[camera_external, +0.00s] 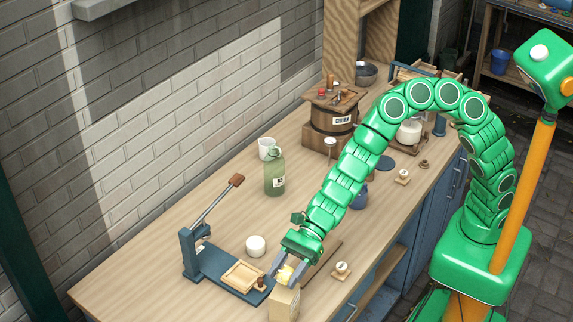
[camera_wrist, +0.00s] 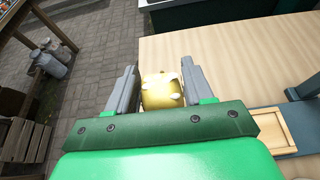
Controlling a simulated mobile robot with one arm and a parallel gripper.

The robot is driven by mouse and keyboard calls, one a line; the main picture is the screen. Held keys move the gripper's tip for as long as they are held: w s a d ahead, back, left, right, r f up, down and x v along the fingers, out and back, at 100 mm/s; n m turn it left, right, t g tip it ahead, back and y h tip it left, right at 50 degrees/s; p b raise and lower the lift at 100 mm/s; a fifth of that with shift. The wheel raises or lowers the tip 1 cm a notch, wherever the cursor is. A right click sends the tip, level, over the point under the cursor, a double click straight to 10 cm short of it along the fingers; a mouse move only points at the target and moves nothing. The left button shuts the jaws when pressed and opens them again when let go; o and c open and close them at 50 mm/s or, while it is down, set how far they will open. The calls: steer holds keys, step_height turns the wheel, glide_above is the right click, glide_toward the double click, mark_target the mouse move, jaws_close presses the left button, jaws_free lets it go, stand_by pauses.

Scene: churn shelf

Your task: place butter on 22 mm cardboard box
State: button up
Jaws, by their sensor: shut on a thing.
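The butter (camera_external: 286,273) is a small yellow block between the fingers of my gripper (camera_external: 287,274). In the wrist view, the butter (camera_wrist: 161,92) shows between the two grey fingers of my gripper (camera_wrist: 160,88). My gripper is shut on it. The cardboard box (camera_external: 285,303) is a tan upright box at the table's near edge, directly below the butter in the external view. I cannot tell whether the butter touches its top. The box is hidden in the wrist view.
A blue press with a lever (camera_external: 206,259) and a wooden tray (camera_external: 243,277) stand just left of the box. A white round container (camera_external: 255,246), a green bottle (camera_external: 274,174) and a wooden churn (camera_external: 330,121) stand farther back. The table's left part (camera_external: 130,282) is clear.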

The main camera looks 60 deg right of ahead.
mark_target(284, 283)
steer(key=shift+w+a+f, duration=0.2)
steer(key=shift+a+f, duration=0.1)
steer(key=shift+f, duration=1.5)
steer(key=shift+f, duration=0.15)
steer(key=o, duration=1)
steer(key=shift+o, duration=0.2)
steer(key=shift+d+r, duration=0.1)
steer(key=shift+r, duration=0.1)
steer(key=shift+d+r, duration=0.15)
steer(key=shift+d, duration=0.2)
steer(key=v, duration=1.1)
